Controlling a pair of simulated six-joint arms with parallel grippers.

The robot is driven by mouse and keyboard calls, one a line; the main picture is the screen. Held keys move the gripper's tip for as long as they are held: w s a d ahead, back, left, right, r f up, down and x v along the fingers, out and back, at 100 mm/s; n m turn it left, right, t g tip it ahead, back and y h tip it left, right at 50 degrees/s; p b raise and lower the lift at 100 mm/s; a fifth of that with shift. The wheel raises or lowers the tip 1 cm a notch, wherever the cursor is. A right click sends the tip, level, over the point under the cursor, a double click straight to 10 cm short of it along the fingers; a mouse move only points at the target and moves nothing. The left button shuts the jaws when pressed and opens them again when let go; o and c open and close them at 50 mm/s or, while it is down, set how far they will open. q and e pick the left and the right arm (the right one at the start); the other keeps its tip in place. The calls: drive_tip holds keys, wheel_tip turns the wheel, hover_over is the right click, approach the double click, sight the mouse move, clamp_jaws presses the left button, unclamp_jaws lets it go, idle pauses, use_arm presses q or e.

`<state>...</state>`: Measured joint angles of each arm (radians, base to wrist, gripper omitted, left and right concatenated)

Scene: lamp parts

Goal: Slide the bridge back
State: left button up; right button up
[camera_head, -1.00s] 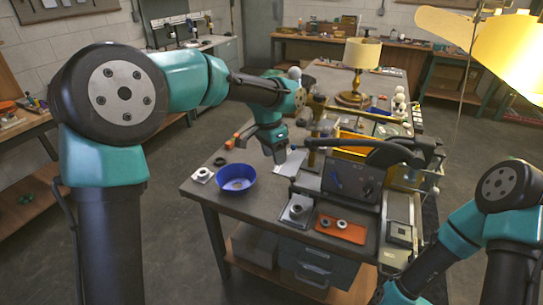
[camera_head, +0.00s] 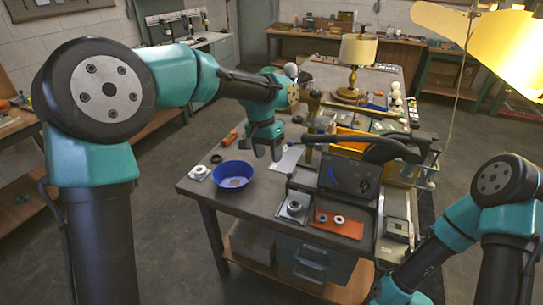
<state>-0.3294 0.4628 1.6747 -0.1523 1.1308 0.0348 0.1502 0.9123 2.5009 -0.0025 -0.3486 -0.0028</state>
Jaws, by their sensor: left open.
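A dark beam (camera_head: 340,139), which looks like the bridge, spans above the workbench, with a brass-coloured post (camera_head: 312,118) near its left end. A black curved piece (camera_head: 385,151) is at its right end. My left gripper (camera_head: 267,154) is open and points down above the bench, left of the post and apart from the beam. It looks empty. My right arm comes in at the lower right; its gripper is out of view.
A blue bowl (camera_head: 233,176) stands at the bench's left. A grey tray (camera_head: 294,208) and orange tray (camera_head: 340,224) with small rings lie at the front. A dark panel (camera_head: 349,179) stands behind them.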

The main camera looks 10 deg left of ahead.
use_arm(q)
drive_tip(key=w+m, duration=0.2)
drive_tip(key=m, duration=0.3)
drive_tip(key=m+t, duration=0.2)
drive_tip(key=m, duration=1.5)
hover_over(289, 175)
drive_tip(key=s+a, duration=0.2)
drive_tip(key=shift+w+a, duration=0.15)
drive_tip(key=shift+w, duration=0.1)
drive_tip(key=x, duration=1.7)
drive_tip(key=shift+w+a+f, duration=0.25)
drive_tip(key=shift+w+a, duration=0.05)
clamp_jaws()
